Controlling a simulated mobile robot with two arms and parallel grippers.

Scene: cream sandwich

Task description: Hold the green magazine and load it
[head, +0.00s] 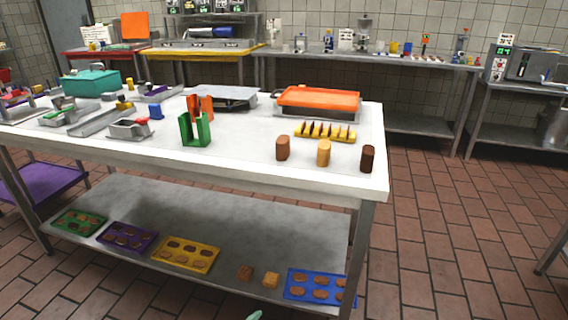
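The green magazine (204,131) is a U-shaped upright holder with two walls and an open front. It stands on the white table (235,155), left of its middle, and looks empty. Three short upright stacks stand to its right near the front edge: a mid-brown one (282,148), a yellow-tan one (323,153) and a dark brown one (367,159). Neither of my grippers shows in the head view. A small pale green tip (255,316) shows at the bottom edge; I cannot tell what it is.
An orange upright holder (206,104) stands just behind the green magazine. An orange-topped tray (318,101) and a row of yellow and brown pieces (325,132) lie behind the stacks. Metal trays and a teal box (90,82) crowd the left. The front-middle tabletop is clear.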

